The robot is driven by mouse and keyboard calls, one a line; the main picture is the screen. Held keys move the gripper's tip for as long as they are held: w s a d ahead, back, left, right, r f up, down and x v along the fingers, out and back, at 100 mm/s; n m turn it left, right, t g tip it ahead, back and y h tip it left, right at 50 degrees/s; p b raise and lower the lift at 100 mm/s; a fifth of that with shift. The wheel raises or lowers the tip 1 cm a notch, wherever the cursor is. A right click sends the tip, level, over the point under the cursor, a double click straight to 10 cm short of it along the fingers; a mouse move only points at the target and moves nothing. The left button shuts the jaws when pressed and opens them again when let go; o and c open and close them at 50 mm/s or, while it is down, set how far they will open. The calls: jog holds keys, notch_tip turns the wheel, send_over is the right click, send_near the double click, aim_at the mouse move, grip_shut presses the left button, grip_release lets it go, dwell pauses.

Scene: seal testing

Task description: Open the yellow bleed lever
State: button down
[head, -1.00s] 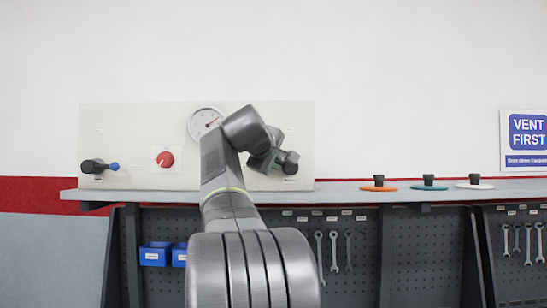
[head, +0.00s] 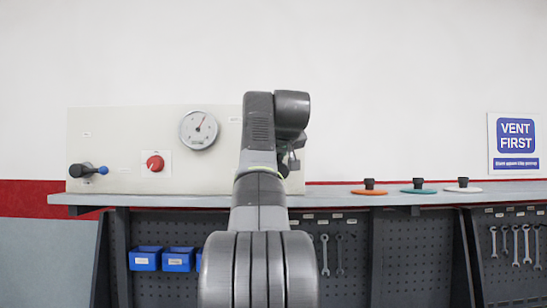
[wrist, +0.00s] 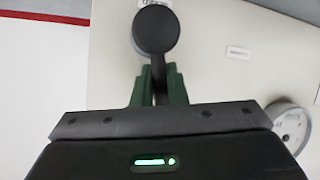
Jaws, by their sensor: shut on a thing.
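In the wrist view, my gripper (wrist: 158,88) has its green fingers closed around a narrow dark stem below a dark round valve body (wrist: 154,30). I take the stem to be the bleed lever (wrist: 160,78); no yellow shows on it. In the head view, my arm covers the right end of the pale panel (head: 100,130), so the lever and fingertips are hidden there.
The panel carries a round gauge (head: 198,129), a red knob (head: 155,163) and a blue-tipped black valve (head: 85,170). Blue bins (head: 178,259) hang below.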

jog(key=shift+d+m+y, duration=0.5)
jog(key=shift+m+y, duration=0.1)
jog(key=shift+m, duration=0.1)
jog(key=shift+f, duration=0.1)
jog(key=c, duration=1.5)
grip_release()
jog(key=shift+o, duration=0.2)
jog(key=b+v, duration=0.1)
jog(key=v, duration=1.3)
jog(key=shift+w+d, duration=0.1)
jog(key=shift+w, duration=0.05)
